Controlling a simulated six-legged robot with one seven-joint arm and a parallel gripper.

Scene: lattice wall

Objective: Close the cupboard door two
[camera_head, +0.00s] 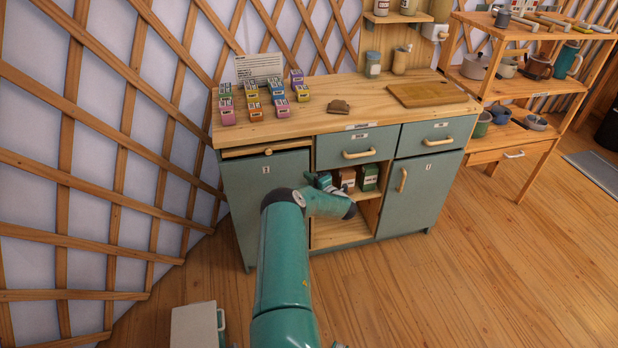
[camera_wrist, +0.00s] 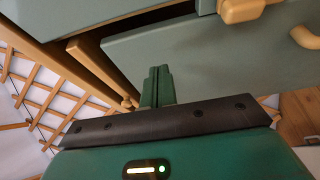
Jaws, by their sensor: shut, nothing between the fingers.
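The grey-green cupboard (camera_head: 415,133) with a wooden top stands against the lattice wall. Its left door (camera_head: 250,198) has a small label; whether it stands slightly ajar is hard to tell. Its right door (camera_head: 416,196) has an upright wooden handle and looks flush. I cannot read the labels surely. My gripper (camera_head: 323,180) is before the open middle compartment, partly hidden by my arm. In the wrist view my gripper (camera_wrist: 158,80) has its fingers together and empty, close to a grey-green panel (camera_wrist: 200,55); contact cannot be told.
Several small boxes (camera_head: 253,103) and a cutting board (camera_head: 432,93) lie on the top. Boxes (camera_head: 346,178) stand in the middle compartment. A wooden shelf rack (camera_head: 530,83) stands at right. A pale box-like thing (camera_head: 192,328) is at the lower left. The floor at front right is clear.

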